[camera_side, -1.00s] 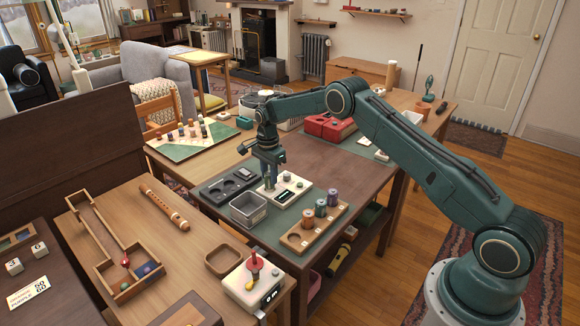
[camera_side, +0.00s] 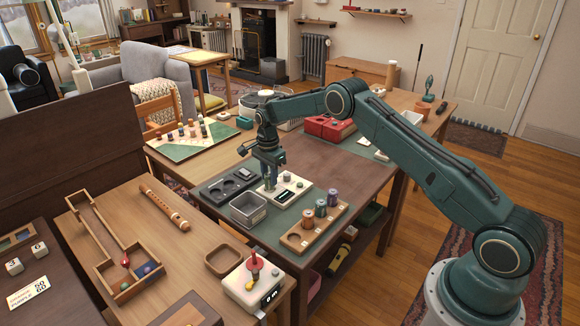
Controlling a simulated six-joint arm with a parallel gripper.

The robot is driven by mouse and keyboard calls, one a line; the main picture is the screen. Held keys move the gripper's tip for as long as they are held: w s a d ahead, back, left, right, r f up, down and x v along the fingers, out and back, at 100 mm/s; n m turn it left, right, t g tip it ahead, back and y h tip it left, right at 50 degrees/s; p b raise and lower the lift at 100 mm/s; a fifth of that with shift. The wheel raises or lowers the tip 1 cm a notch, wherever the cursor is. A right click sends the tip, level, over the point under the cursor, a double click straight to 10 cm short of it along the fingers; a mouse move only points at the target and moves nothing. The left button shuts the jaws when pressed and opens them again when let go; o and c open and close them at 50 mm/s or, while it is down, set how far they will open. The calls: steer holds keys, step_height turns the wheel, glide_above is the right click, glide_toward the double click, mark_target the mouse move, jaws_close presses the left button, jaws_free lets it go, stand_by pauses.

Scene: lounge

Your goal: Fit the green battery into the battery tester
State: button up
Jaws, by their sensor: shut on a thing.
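My gripper (camera_side: 269,174) points straight down over the left part of the white battery tester (camera_side: 298,185). It is shut on the green battery (camera_side: 269,184), which looks upright. The jaws cover most of the battery, and only a small lower part shows. The battery's lower end is at or just above the tester's top; I cannot tell whether it is inside a slot.
A wooden tray (camera_side: 291,238) with several batteries stands in front right of the tester. A grey metal bin (camera_side: 248,209) is at the front left, and a dark tray with round recesses (camera_side: 215,195) lies left.

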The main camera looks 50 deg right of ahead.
steer(key=shift+f, duration=0.65)
steer(key=o, duration=1.1)
steer(key=shift+r, duration=0.15)
steer(key=shift+r, duration=3.55)
steer(key=shift+r, duration=0.1)
